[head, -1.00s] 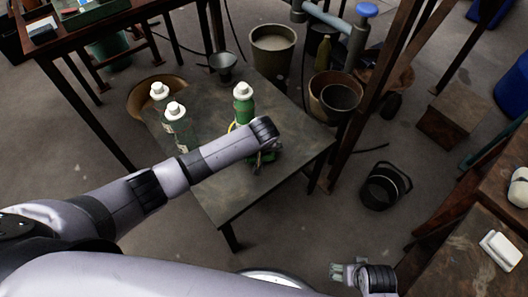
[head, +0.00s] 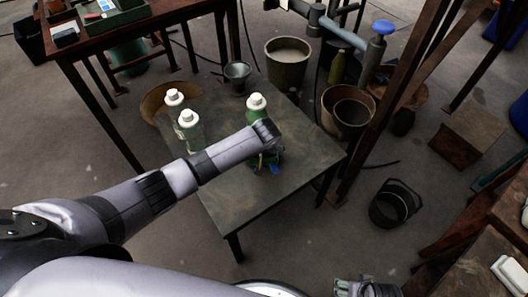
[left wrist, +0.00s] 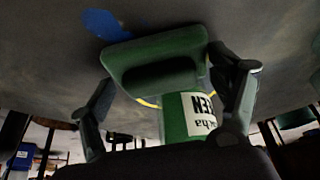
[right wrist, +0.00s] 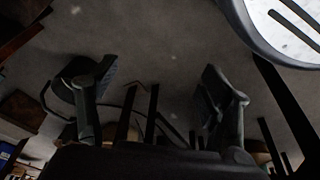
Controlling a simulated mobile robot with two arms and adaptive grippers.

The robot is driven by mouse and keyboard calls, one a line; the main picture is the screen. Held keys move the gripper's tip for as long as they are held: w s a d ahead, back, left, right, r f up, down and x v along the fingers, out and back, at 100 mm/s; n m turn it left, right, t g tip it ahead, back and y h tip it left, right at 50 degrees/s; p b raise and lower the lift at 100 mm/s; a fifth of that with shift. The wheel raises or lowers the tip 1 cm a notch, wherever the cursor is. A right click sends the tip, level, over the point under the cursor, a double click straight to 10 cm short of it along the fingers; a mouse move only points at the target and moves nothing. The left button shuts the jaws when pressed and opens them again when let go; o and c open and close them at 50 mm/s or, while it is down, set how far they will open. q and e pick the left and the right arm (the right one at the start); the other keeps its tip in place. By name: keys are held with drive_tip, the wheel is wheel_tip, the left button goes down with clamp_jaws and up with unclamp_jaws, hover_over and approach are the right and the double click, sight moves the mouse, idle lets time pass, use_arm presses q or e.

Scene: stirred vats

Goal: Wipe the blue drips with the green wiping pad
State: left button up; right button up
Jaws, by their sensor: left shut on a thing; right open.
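My left gripper (head: 262,161) is low over the table (head: 235,200) in the head view, mostly hidden behind my own arm. In the left wrist view my left gripper (left wrist: 168,95) is shut on the green wiping pad (left wrist: 150,52). A blue drip (left wrist: 104,23) lies on the table just beyond the pad's edge. It also shows as a small blue spot (head: 275,169) beside the gripper in the head view. I cannot tell whether the pad touches the table. My right gripper (head: 362,288) is open and empty at the bottom edge; its fingers also show in the right wrist view (right wrist: 152,90).
A green bottle (head: 256,104) with a white cap stands close behind the left gripper. Two clear bottles (head: 188,130) with white caps stand further left on the table. A black bucket (head: 394,204) is on the floor to the right. The table's front part is clear.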

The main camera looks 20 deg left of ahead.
use_arm(q)
drive_tip(key=shift+a+r+p, duration=0.1)
drive_tip(key=shift+r+p, duration=0.15)
drive_tip(key=shift+p, duration=0.15)
drive_tip(key=shift+r+p, duration=1.2)
drive_tip(key=shift+p, duration=0.05)
wheel_tip(320, 180, up, 2)
drive_tip(key=shift+p, duration=1.1)
drive_tip(key=shift+r+p, duration=0.3)
drive_tip(key=shift+p, duration=0.05)
drive_tip(key=shift+r, duration=0.15)
use_arm(e)
drive_tip(key=s+d+f+g, duration=0.1)
drive_tip(key=s+d+f, duration=0.2)
drive_tip(key=s+f, duration=1.2)
drive_tip(key=shift+s+g, duration=0.3)
drive_tip(key=shift+a, duration=0.1)
